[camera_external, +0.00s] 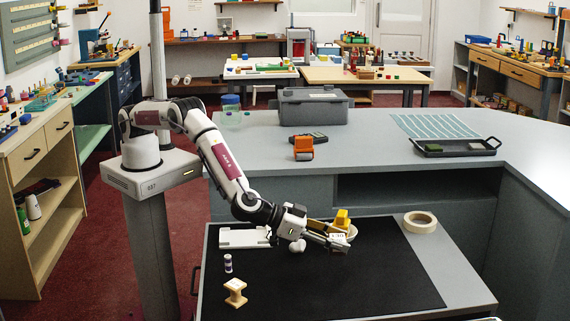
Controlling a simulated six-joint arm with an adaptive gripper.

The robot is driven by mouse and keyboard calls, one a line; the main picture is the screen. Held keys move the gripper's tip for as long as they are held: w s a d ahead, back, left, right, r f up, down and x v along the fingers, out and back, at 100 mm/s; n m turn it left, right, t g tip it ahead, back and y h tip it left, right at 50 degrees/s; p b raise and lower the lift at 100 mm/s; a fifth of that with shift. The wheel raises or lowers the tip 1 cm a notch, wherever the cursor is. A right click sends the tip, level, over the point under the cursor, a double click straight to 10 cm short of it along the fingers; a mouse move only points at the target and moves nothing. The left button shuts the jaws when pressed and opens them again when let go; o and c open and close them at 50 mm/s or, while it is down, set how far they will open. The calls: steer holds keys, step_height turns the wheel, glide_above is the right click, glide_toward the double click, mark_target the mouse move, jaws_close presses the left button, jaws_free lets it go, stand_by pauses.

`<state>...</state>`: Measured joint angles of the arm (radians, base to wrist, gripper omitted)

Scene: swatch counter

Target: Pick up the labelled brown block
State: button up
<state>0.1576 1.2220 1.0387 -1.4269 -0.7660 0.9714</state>
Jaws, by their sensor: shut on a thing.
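My gripper (338,242) is low over the right-centre part of the black mat, reaching right from the arm. It is shut on a small block (338,238) that shows a pale face with dark marks, like a label. The fingers hide most of this block, and its brown colour is hard to make out. I cannot tell whether it touches the mat.
A tape roll (420,222) lies to the right. A wooden spool-shaped piece (235,292) and a small purple-and-white bottle (228,263) stand front left. The mat's (370,285) front right is clear.

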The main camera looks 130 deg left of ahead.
mark_target(337, 238)
steer(key=shift+r, duration=2.6)
steer(key=shift+d, duration=0.15)
